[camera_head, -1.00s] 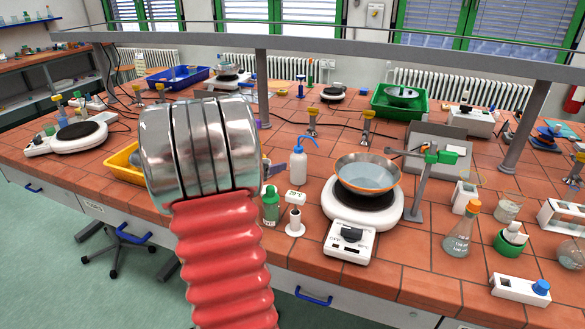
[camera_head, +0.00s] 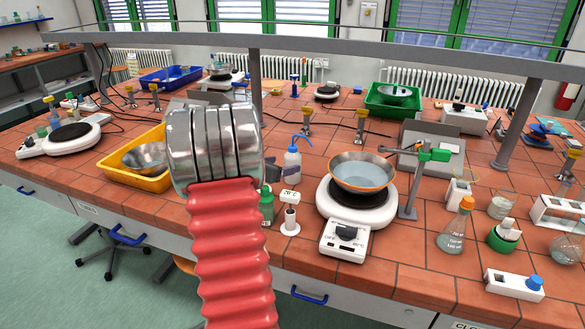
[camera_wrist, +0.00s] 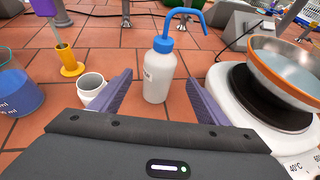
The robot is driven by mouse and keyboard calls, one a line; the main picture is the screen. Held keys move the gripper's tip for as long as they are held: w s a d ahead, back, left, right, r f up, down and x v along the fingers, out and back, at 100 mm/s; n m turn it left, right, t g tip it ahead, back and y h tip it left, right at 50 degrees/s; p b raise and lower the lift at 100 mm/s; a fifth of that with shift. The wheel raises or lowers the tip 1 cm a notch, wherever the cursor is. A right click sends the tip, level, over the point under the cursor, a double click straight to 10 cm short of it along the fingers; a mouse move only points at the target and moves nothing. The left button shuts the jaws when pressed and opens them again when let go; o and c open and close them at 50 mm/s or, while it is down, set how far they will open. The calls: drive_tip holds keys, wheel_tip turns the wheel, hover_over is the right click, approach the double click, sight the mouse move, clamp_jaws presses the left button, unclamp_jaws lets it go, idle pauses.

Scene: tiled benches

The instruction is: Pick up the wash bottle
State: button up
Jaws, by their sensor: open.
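The wash bottle (camera_head: 292,166) is white with a blue cap and a bent blue spout. It stands upright on the tiled bench, left of the hotplate. In the wrist view the wash bottle (camera_wrist: 160,74) stands ahead, between the two purple fingers of my gripper (camera_wrist: 159,80). The fingers are spread, with visible gaps to the bottle's sides. In the head view my arm's red sleeve and metal rings hide most of the gripper.
A hotplate (camera_head: 357,207) with a metal bowl (camera_head: 362,172) is close on the right. In the wrist view a white cup (camera_wrist: 90,86) stands by the left finger, near a yellow-based holder (camera_wrist: 71,68) and blue beaker (camera_wrist: 20,95). A green bottle (camera_head: 266,206) stands nearer the bench edge.

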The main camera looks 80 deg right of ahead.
sight(293, 162)
drive_tip(key=shift+x, duration=1.35)
drive_tip(key=shift+x, duration=2.6)
drive_tip(key=shift+w, duration=0.15)
drive_tip(key=shift+c, duration=0.5)
drive_tip(key=shift+r, duration=0.1)
drive_tip(key=c, duration=0.7)
